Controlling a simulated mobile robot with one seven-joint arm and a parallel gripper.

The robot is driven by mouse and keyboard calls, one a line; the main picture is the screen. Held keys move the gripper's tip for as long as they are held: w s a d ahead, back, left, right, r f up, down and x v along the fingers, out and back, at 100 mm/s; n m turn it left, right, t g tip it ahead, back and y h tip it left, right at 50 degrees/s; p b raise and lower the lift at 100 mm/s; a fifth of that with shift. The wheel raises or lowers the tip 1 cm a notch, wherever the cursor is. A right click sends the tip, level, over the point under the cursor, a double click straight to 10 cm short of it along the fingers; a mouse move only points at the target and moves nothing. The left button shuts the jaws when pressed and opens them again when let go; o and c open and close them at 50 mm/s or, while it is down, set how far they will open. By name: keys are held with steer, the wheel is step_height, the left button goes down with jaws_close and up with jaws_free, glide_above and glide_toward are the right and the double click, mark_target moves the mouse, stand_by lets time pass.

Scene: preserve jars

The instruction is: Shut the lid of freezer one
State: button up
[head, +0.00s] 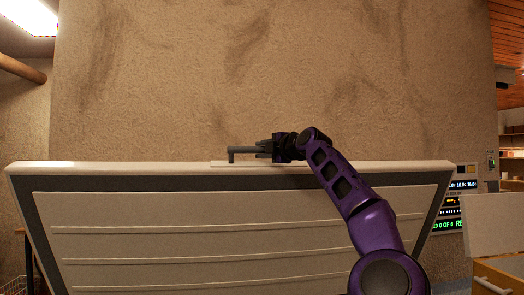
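The freezer lid (150,212) stands raised in front of me and fills the lower part of the head view. Its ribbed pale inner panel and dark grey seal border face me, and its top edge is nearly level. My purple arm reaches up in front of the right part of the lid. My gripper (250,151) points left at the lid's top edge, near the middle. Its fingers overlap in this side view, so their opening and any contact with the edge cannot be told. The freezer body and any number on it are hidden.
A rough brown wall (280,70) rises behind the lid. A panel with lit displays (462,185) is at the right, beside a pale box-like unit (495,222) above a wooden drawer (495,278). A wire basket (14,286) is at the lower left.

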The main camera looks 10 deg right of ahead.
jaws_close()
stand_by(1.1)
